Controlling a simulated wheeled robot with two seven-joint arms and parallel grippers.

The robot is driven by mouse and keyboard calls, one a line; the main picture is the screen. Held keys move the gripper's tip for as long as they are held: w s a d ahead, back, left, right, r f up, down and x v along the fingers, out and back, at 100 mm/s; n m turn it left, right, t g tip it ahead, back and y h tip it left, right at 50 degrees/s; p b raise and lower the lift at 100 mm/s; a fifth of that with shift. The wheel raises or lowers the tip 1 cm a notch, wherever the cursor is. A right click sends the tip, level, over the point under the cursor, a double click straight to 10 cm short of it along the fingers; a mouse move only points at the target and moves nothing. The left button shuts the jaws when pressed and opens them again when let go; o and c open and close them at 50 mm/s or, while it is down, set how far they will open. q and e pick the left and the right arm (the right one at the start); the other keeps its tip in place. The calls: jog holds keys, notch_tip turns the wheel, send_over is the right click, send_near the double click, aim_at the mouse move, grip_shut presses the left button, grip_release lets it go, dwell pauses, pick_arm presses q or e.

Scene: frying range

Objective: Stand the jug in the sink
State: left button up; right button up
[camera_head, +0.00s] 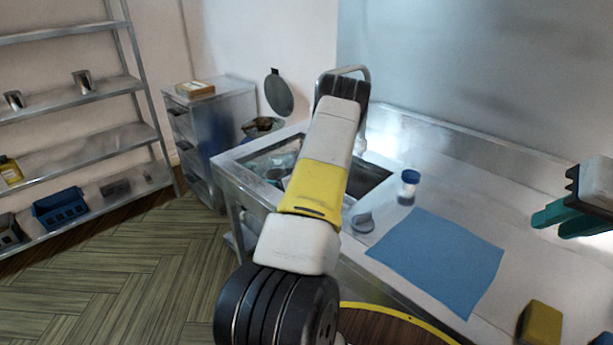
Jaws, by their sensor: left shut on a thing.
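The sink (377,178) is set into the left end of the metal counter. My left arm reaches up across the middle of the view and over the sink. Its far end, with the left gripper (343,86), is at the back of the sink; the fingertips are hidden by the arm. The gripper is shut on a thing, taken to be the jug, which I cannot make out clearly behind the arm. A pale shape (285,181) shows in the sink, just left of the arm. My right gripper (562,216), with teal fingers, is open and empty above the counter at the right edge.
A blue cloth (437,258), a blue-capped jar (408,187), a small grey cup (362,222) and a yellow sponge-like block (541,323) are on the counter. A metal drawer cabinet (232,120) and shelves (70,87) stand left. The counter's back right is clear.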

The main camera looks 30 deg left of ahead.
pick_arm(q)
jog(key=shift+f, duration=1.55)
jog(key=o, duration=1.9)
jog(key=shift+f, duration=0.1)
